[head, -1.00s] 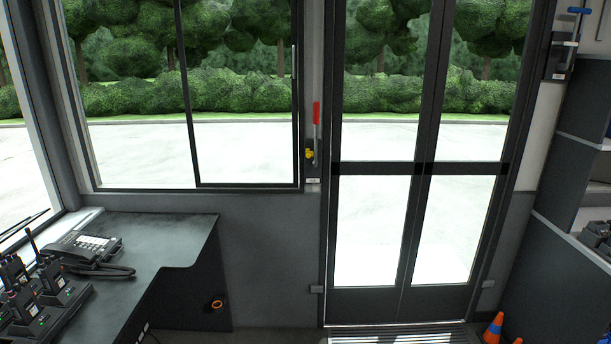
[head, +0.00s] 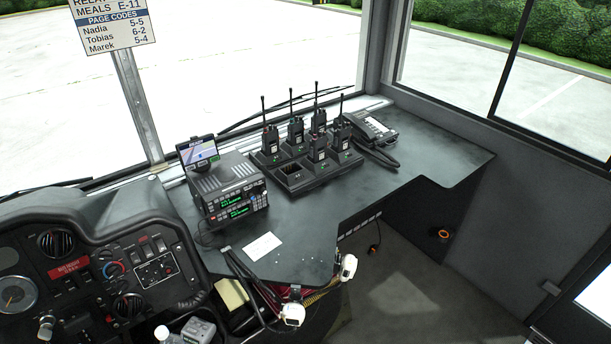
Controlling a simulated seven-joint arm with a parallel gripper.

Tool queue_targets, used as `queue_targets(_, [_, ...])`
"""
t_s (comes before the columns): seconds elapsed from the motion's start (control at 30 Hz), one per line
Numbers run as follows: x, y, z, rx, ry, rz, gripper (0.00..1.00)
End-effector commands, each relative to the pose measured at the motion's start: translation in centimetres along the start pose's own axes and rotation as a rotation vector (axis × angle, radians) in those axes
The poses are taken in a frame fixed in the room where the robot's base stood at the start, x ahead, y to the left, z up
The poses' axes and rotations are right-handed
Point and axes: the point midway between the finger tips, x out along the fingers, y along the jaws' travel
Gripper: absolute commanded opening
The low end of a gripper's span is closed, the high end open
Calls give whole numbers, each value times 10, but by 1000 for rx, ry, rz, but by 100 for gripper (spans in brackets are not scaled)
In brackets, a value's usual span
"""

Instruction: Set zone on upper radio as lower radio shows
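In the head view two black radios are stacked on the dark desk, left of centre. The upper radio (head: 237,190) has a lit green display and small keys, and the lower radio (head: 240,212) has a similar green display and a round knob at its right. The text on both displays is too small to read, so I cannot tell which zone either one shows. A small navigation screen (head: 199,153) stands on top of the stack.
A charger rack (head: 299,178) with several handheld radios stands right of the stack, and a desk phone (head: 371,133) is beyond it. A white card (head: 263,246) lies before the stack. The dashboard (head: 120,262) is at left, a page-code sign (head: 112,28) above.

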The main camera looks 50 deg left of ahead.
Motion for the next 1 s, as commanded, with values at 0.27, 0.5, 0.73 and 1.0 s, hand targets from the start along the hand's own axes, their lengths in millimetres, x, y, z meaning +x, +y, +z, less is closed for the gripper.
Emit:
queue_targets(0.27, [0,0,0,0,1,0,100])
queue_targets(0.5, [0,0,0,0,1,0,100])
queue_targets(0.73, [0,0,0,0,1,0,100])
queue_targets(1.0, [0,0,0,0,1,0,90])
